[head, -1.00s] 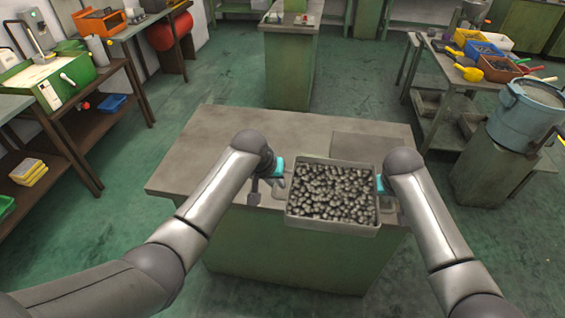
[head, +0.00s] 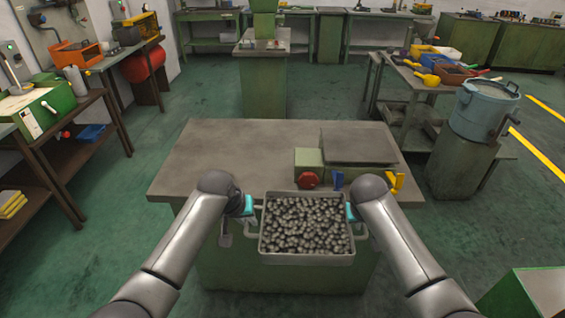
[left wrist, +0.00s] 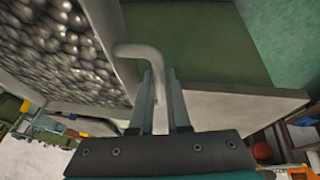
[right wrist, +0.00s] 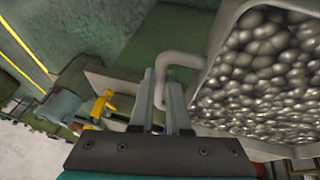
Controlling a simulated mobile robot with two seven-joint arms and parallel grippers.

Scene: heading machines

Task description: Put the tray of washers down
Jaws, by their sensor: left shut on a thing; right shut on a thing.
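The tray of washers (head: 306,259) is a grey metal tray full of small round shiny metal pieces, low in the middle of the head view. It looks roughly level, in front of or over the near edge of the workbench (head: 235,150). My left gripper (head: 250,210) is shut on the tray's left handle (left wrist: 143,50). My right gripper (head: 356,214) is shut on its right handle (right wrist: 180,58). Both wrist views show the bent handle bars between the fingers. The tray's underside is hidden in the head view.
On the bench's right part stand a green box with a red knob (head: 308,179), a dark flat plate (head: 358,146), and blue (head: 337,180) and yellow (head: 397,182) levers. The bench top's left and middle are clear. A blue bucket (head: 484,110) stands at right.

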